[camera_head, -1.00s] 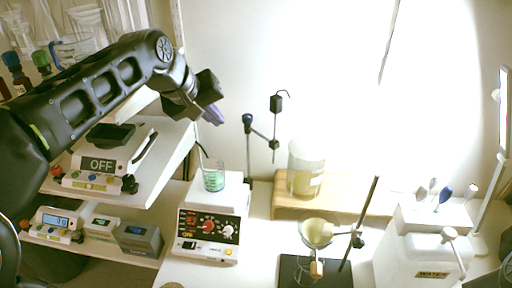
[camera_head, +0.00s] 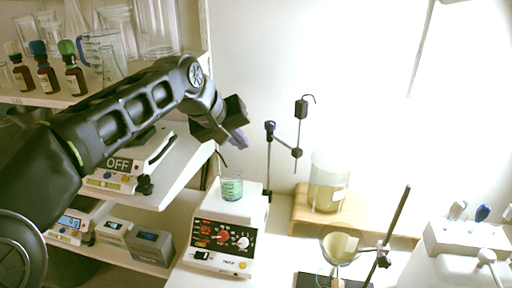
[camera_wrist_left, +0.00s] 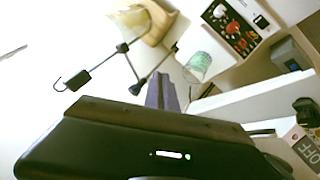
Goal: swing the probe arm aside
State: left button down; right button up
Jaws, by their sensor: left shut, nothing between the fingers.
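The probe arm (camera_head: 283,141) is a thin jointed rod on a post with a blue-topped knob, behind the hotplate stirrer (camera_head: 222,237). Its far end carries an upright rod with a black block and a small hook on top. The probe arm also shows in the left wrist view (camera_wrist_left: 103,62). A beaker of green liquid (camera_head: 231,187) stands on the hotplate's white top. My left gripper (camera_head: 238,139) is shut and empty, above and behind the beaker, left of the probe arm and apart from it in the head view. Its fingers (camera_wrist_left: 162,93) also show in the wrist view. My right gripper is out of view.
A wooden board (camera_head: 300,215) bears a large beaker (camera_head: 326,183) to the right. A funnel on a stand (camera_head: 340,246) is at front right, near a white holder (camera_head: 450,240). Shelves with scales and brown bottles (camera_head: 75,80) are at left.

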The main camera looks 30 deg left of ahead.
pick_arm(q)
jog(key=w+d+f+p, duration=0.3)
jog(key=w+d+f, duration=0.1)
jog(key=w+f, duration=0.3)
jog(key=shift+w+f, duration=0.35)
jog(key=shift+w, duration=0.35)
jog(key=w+d, duration=0.1)
jog(key=d, duration=0.1)
jog(key=w+d+b, duration=0.1)
jog(key=shift+w+d+r, duration=0.1)
jog(key=shift+w+d, duration=0.25)
jog(key=shift+d, duration=0.05)
jog(key=shift+d, duration=0.1)
jog(key=shift+s, duration=0.1)
